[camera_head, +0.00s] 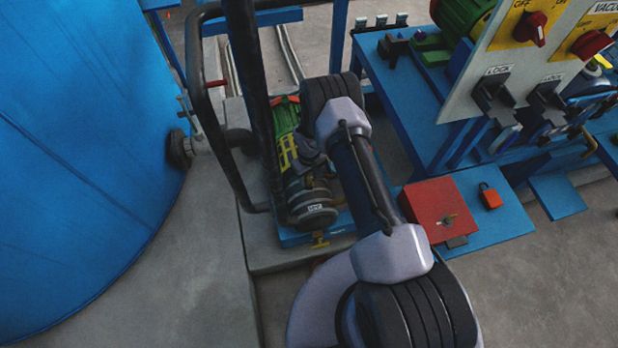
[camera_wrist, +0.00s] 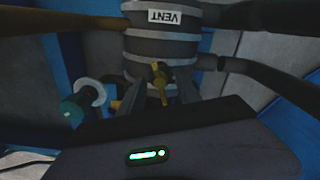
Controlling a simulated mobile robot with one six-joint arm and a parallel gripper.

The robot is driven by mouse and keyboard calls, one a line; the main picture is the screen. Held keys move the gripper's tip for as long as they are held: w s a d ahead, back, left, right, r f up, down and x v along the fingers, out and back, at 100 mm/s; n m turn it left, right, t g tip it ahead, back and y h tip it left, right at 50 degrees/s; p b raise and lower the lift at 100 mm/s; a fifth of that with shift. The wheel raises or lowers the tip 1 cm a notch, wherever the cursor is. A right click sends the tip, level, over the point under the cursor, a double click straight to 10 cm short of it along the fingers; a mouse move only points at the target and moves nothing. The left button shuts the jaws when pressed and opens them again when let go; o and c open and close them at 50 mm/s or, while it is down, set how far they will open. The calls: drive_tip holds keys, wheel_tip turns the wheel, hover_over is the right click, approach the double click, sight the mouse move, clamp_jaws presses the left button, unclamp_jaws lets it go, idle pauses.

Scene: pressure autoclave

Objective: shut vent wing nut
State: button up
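The brass vent wing nut (camera_wrist: 158,84) shows at the centre of the wrist view, below a grey banded cylinder (camera_wrist: 162,48) with an upside-down white VENT label (camera_wrist: 173,18). My gripper (camera_wrist: 158,95) has its two grey fingers apart, one on each side of the wing nut. I see a gap between the nut and each finger; whether either touches cannot be told. My fingers cannot be made out there.
A big blue tank (camera_head: 80,150) fills the left. A black tubular frame (camera_head: 245,75) stands close to my arm. A red box (camera_head: 440,208) and an orange padlock (camera_head: 490,196) are at the right. Dark pipes (camera_wrist: 270,80) and a teal-and-white round fitting (camera_wrist: 85,98) flank my gripper.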

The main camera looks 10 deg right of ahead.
clamp_jaws()
drive_tip(key=shift+m, duration=0.3)
drive_tip(key=m, duration=0.3)
drive_tip(key=shift+m, duration=0.3)
drive_tip(key=m, duration=0.4)
drive_tip(key=shift+m, duration=0.3)
drive_tip(key=m, duration=1.2)
drive_tip(key=shift+m, duration=0.3)
